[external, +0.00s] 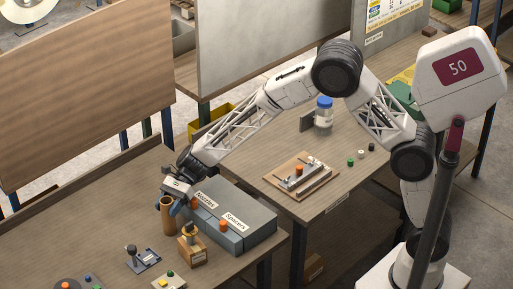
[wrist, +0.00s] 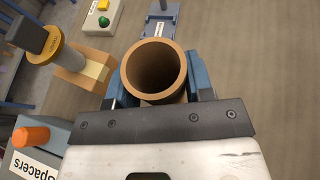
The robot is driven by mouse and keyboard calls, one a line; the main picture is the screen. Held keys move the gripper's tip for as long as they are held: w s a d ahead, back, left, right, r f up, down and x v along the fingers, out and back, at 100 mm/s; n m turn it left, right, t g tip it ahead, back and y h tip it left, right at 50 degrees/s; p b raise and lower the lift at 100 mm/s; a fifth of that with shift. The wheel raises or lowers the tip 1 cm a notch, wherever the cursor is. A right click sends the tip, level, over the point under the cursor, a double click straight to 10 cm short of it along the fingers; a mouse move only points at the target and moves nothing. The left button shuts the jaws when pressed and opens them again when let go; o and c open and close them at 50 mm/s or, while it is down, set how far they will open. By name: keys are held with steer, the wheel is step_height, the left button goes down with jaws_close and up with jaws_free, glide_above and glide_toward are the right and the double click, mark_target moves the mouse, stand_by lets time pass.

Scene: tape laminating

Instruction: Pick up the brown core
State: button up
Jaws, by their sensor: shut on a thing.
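The brown core (external: 168,217) is an open-ended cardboard tube. In the external view it stands upright at or just above the wooden table, beside the grey boxes; I cannot tell whether it touches the table. My gripper (external: 175,202) is at its upper part. In the wrist view the core (wrist: 154,72) shows its round open end between the two blue fingers of my gripper (wrist: 154,88). The fingers press on it from both sides, so my gripper is shut on it. The core's lower end is hidden in the wrist view.
Grey boxes labelled Nozzles and Spacers (external: 232,228) with orange knobs stand right of the core. A wooden block with a yellow-topped tool (external: 193,250) is close in front. A blue-based device (external: 142,258) and a button box (external: 170,282) are nearby.

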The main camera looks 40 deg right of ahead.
steer(key=shift+r, duration=0.15)
steer(key=shift+r, duration=4.85)
steer(key=shift+w, duration=0.1)
